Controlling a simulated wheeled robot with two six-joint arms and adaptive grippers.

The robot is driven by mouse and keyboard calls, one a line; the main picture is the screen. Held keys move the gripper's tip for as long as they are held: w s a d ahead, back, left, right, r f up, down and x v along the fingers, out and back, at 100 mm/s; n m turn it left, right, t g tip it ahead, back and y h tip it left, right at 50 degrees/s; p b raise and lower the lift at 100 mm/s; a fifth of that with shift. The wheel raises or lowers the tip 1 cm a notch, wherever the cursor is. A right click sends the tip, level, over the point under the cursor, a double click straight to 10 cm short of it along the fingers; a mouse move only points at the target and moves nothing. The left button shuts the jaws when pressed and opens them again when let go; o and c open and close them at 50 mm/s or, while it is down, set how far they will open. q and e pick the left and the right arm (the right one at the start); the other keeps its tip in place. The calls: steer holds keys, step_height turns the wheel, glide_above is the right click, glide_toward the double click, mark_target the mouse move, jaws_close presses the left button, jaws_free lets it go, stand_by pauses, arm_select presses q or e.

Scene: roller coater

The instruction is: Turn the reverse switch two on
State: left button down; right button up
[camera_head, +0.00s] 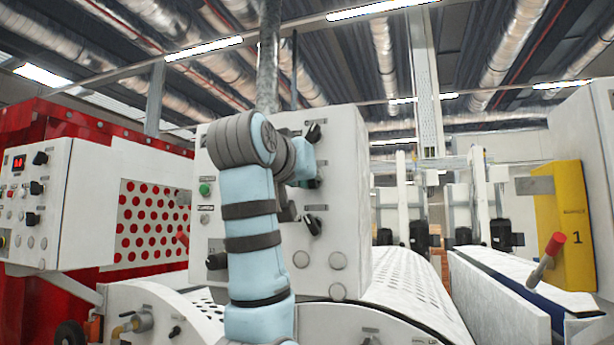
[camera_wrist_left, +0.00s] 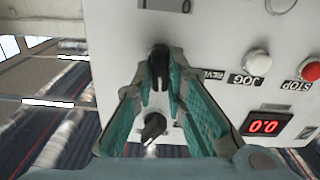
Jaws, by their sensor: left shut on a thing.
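My left gripper (camera_wrist_left: 158,68) is shut on a black switch knob (camera_wrist_left: 159,62) on the white panel, with one teal finger on each side of it. A label partly covered by the right finger starts with "REVE" (camera_wrist_left: 211,75). A second black knob (camera_wrist_left: 153,127) shows between the lower parts of the fingers. In the head view my left gripper (camera_head: 308,180) is at the panel's right side, mostly behind my own arm, and the held knob is hidden there. Other black knobs show above (camera_head: 313,133) and below (camera_head: 312,224) it. My right gripper is not in view.
The wrist view shows a white JOG button (camera_wrist_left: 257,62), a red STOP button (camera_wrist_left: 311,71) and a red display (camera_wrist_left: 266,123) close by on the panel. A perforated cover (camera_head: 410,290) lies below right, and a red-tipped lever (camera_head: 546,258) stands farther right.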

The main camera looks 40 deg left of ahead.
arm_select(q)
steer(key=shift+w+d+f+m+b, duration=0.1)
steer(key=shift+m+b, duration=0.05)
steer(key=shift+m, duration=1.65)
steer(key=shift+f+m+b, duration=0.1)
steer(key=shift+m+b, duration=0.05)
steer(key=shift+m, duration=1.65)
steer(key=shift+r, duration=0.1)
steer(key=c, duration=1.7)
jaws_free()
steer(key=shift+o, duration=0.5)
steer(key=shift+w, duration=0.3)
steer(key=shift+s, duration=0.1)
steer(key=v, duration=0.7)
steer(key=shift+s, duration=0.2)
